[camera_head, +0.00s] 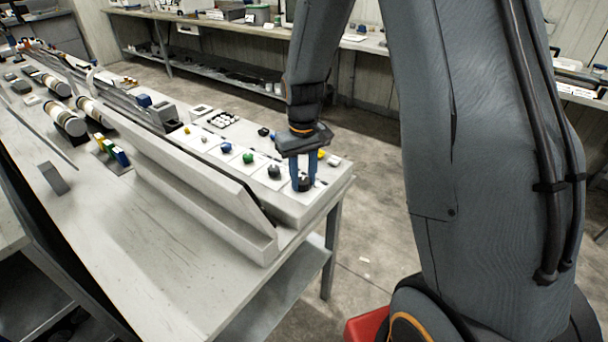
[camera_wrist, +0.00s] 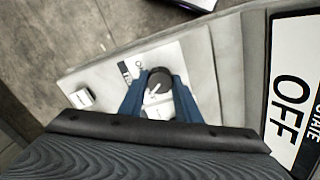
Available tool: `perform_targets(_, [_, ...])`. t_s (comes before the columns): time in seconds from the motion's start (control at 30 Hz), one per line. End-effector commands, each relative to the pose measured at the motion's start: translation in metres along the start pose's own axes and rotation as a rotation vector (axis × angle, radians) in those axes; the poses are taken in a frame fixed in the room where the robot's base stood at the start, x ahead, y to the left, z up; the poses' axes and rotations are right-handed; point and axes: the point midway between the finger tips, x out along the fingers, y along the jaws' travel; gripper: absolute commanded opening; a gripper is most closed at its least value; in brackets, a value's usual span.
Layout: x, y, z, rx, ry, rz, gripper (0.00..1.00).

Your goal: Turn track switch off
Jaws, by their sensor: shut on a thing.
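A black round knob (camera_head: 303,186) with a white pointer line sits on a white plate at the near end of the panel. The wrist view shows the knob (camera_wrist: 159,80) from above, with small print beside it that I cannot read fully. My gripper (camera_head: 303,172) points down over it, its blue fingers on either side of the knob. In the wrist view my gripper (camera_wrist: 160,92) is shut on the knob. Part of the knob and its plate are hidden by the fingers.
Other coloured knobs and buttons, such as a black knob (camera_head: 274,171) and a green knob (camera_head: 248,158), line the panel. A sign reading "OFF" (camera_wrist: 288,108) stands at the right. Core tubes (camera_head: 65,118) lie on the table's left. Floor beyond the table end is clear.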

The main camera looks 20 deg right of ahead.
Motion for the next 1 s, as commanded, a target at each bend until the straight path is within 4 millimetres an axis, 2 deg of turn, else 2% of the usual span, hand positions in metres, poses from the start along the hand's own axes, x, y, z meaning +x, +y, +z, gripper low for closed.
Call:
perform_targets(0.4, [-0.0024,0.0006,-0.0036,-0.199,0.009,0.002,0.08])
perform_targets(0.97, [-0.0026,0.0007,-0.0043,-0.231,0.010,0.003,0.08])
perform_targets(1.0, [-0.0026,0.0007,-0.0043,-0.231,0.011,0.003,0.32])
